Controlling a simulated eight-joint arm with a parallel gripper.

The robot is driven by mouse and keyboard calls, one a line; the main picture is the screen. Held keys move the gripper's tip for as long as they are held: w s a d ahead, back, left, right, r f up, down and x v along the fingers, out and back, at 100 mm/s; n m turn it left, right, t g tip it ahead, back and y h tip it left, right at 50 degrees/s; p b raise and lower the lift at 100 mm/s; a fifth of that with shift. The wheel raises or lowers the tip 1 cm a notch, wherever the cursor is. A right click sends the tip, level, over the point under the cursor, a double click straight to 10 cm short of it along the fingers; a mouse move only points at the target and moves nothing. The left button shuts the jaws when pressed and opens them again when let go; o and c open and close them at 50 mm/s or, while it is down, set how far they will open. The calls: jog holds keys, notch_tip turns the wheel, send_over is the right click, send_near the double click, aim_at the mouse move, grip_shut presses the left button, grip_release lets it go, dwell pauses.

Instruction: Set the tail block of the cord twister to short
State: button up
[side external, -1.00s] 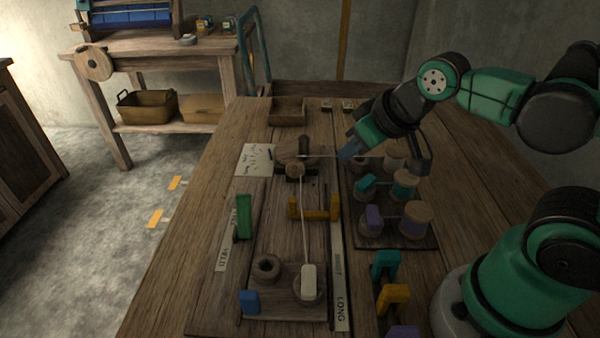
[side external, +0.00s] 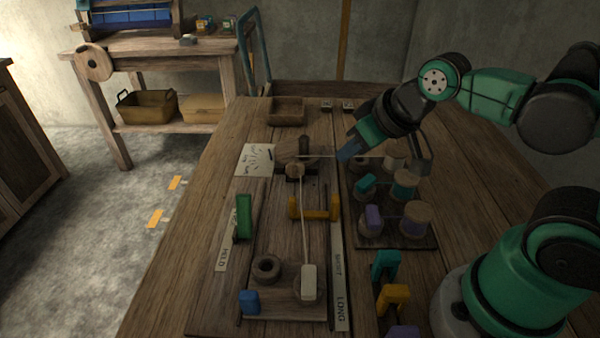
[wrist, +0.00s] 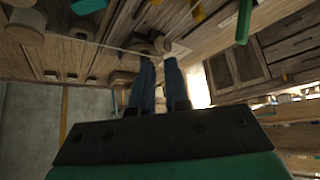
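The tail block (side external: 285,309) is a wooden base at the near end of the cord twister, beside the word LONG on the pale scale strip (side external: 338,265). It carries a wooden ring, a pale upright peg (side external: 309,282) and a blue tab (side external: 250,301). A cord runs from the peg to the twister's wooden head (side external: 294,170) at the far end. My gripper (side external: 345,155) is beside that head, far from the tail block.
A yellow bracket (side external: 316,212) and a green handle (side external: 244,217) stand between head and tail block. A rack of spools (side external: 396,238) is on the right, with coloured brackets (side external: 391,297) nearer. Another cord stretches rightward from the head, close to my gripper.

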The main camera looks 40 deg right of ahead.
jog(key=o, duration=0.4)
jog(key=shift+w+a, duration=0.1)
jog(key=shift+a, duration=0.3)
jog(key=shift+c, duration=0.2)
jog(key=o, duration=0.3)
jog(key=a+f+m+g+y, duration=0.1)
jog(key=a+m+g, duration=0.3)
jog(key=a, duration=0.7)
jog(key=shift+w+m, duration=0.3)
jog(key=m+g, duration=0.3)
jog(key=m, duration=0.1)
send_over(248, 294)
jog(key=f, duration=0.3)
jog(key=shift+w+d+f+h, duration=0.2)
jog(key=shift+d+h, duration=0.1)
jog(key=shift+h, duration=0.1)
jog(key=shift+s+a+f, duration=0.15)
jog(key=shift+a+f, duration=0.05)
jog(key=shift+a, duration=0.05)
jog(key=shift+a+f, duration=0.1)
jog(key=shift+f, duration=2.7)
grip_shut()
